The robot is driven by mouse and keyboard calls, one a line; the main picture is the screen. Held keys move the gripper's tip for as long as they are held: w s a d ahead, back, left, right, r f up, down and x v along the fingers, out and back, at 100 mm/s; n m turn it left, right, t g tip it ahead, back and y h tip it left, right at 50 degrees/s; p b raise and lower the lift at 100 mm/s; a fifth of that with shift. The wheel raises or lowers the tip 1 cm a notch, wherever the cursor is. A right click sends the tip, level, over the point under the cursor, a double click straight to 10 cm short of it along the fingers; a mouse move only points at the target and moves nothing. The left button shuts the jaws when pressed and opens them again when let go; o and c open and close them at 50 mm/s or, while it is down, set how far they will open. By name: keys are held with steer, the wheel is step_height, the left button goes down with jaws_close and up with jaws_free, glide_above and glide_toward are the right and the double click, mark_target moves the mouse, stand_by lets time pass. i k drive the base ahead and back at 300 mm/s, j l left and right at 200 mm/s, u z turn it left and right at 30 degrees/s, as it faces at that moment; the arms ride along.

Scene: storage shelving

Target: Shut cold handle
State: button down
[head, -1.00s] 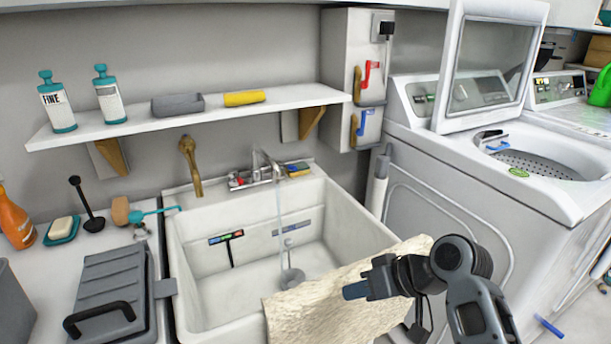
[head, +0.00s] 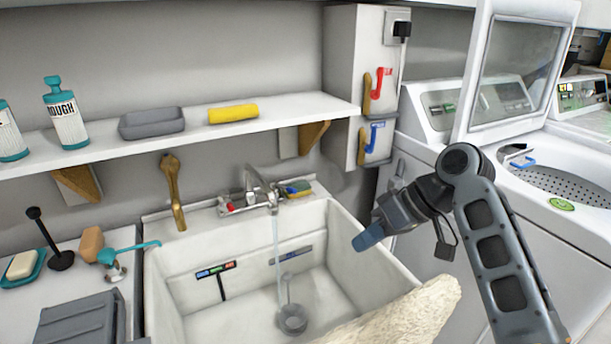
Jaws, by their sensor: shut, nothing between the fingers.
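The sink (head: 190,290) has a metal faucet (head: 258,192) at its back edge, and a thin stream of water runs from the spout. A red mark (head: 229,205) shows on the faucet's left side; a blue one is too small to make out. On the white wall box (head: 343,60) right of the shelf, a red lever (head: 379,83) sits above a blue lever (head: 374,138). My gripper (head: 368,238), with blue fingertips, is shut and empty. In the picture it appears over the sink's right wall, right of the faucet and below the blue lever, apart from both.
A pale rough slab (head: 400,318) lies across the sink's front right. A shelf (head: 300,112) with bottles hangs above the sink. A brass-coloured item (head: 172,190) hangs left of the faucet. The open-lidded washer (head: 580,200) stands at right.

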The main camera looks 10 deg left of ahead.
mark_target(274, 182)
steer(key=i+j, duration=0.15)
steer(key=i, duration=0.35)
steer(key=i+j, duration=0.1)
steer(key=i, duration=0.4)
